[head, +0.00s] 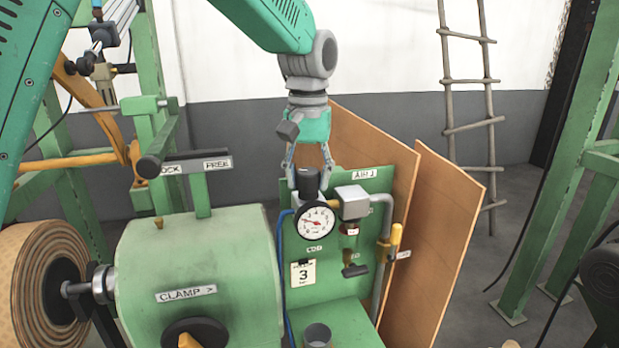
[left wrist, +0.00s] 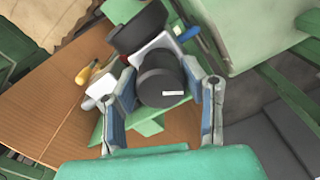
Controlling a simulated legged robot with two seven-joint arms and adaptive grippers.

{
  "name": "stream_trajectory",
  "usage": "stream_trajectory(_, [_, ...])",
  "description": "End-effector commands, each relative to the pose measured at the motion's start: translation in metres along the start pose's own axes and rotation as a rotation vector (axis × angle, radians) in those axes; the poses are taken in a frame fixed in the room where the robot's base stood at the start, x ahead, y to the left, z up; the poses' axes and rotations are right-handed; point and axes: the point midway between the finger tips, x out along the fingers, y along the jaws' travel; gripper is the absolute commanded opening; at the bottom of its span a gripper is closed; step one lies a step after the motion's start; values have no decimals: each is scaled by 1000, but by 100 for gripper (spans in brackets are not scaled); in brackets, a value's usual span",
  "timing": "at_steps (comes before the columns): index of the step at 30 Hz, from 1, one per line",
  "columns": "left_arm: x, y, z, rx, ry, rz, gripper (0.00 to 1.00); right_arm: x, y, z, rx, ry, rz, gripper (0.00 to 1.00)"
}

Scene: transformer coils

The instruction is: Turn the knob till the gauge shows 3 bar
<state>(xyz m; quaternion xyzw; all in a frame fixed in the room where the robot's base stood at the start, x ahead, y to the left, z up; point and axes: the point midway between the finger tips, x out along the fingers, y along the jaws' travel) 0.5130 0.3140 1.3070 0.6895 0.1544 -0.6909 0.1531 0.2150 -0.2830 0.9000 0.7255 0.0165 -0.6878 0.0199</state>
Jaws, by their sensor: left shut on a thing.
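The black knob (head: 308,184) sits on top of the regulator on the green panel. My left gripper (head: 309,177) comes down from above and is shut on the knob, one finger on each side. In the left wrist view the knob (left wrist: 161,82) shows between the two fingers, with a white mark on its top. The round gauge (head: 316,221) with a white face is just below the knob. A card with a 3 (head: 303,273) hangs below the gauge. My right gripper is not in view.
A grey box (head: 352,201) and a pipe with a yellow handle (head: 396,239) stand right of the gauge. A green housing marked CLAMP (head: 200,265) is at the left. Brown boards (head: 436,250) lean behind the panel. A ladder (head: 470,110) stands at the wall.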

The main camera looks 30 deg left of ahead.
Motion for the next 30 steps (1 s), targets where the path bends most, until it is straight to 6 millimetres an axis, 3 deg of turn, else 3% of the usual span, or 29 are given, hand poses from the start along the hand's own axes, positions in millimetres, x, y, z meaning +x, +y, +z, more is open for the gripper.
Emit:
stream_trajectory(15, [-4,2,-4,344,17,4,9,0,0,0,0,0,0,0])
stream_trajectory(30, [-3,2,-4,413,17,3,9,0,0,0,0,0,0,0])
